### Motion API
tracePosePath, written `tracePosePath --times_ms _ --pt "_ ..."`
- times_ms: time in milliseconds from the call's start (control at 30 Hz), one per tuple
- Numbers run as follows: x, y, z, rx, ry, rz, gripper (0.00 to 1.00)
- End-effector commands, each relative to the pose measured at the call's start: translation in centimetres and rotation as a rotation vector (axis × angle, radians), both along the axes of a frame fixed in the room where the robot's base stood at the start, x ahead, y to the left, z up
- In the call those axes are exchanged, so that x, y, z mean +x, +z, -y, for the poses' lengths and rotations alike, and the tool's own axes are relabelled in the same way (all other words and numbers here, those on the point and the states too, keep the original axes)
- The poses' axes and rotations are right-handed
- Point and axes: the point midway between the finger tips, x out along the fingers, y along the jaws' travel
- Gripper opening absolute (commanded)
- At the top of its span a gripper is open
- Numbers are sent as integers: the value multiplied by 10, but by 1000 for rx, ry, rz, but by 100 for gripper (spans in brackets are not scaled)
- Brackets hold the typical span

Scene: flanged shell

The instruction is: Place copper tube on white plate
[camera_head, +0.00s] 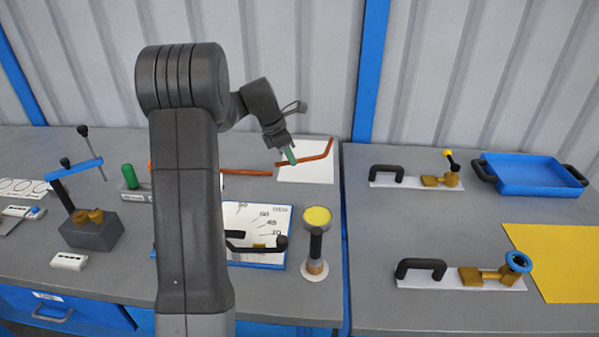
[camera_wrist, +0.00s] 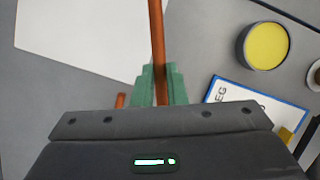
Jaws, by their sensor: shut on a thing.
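My gripper (camera_head: 290,157) has green fingers and is shut on a bent copper tube (camera_head: 314,157). The tube appears over the white plate (camera_head: 322,176), its left end reaching past the plate's left edge. I cannot tell whether it touches the plate. In the wrist view the copper tube (camera_wrist: 156,35) runs up from between the fingers (camera_wrist: 160,82), along the right edge of the white plate (camera_wrist: 75,35). A second copper tube (camera_head: 246,173) lies on the bench left of the plate, partly hidden by my arm. A short orange piece (camera_wrist: 120,101) shows left of the fingers.
A blue tray (camera_head: 530,175) and handled fixtures (camera_head: 415,178) are on the right bench. A blue post (camera_head: 370,70) rises behind.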

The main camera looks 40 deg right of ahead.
Motion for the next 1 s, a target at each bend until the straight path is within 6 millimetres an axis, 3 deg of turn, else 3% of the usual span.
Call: tracePosePath --times_ms 133,600,967,1000 --pt "-1 -29 0 2 0 -4 0" --pt "0 -80 0 1 1 -2 0" --pt "0 -84 0 0 1 0 0" --pt "0 -83 0 0 0 0 18"
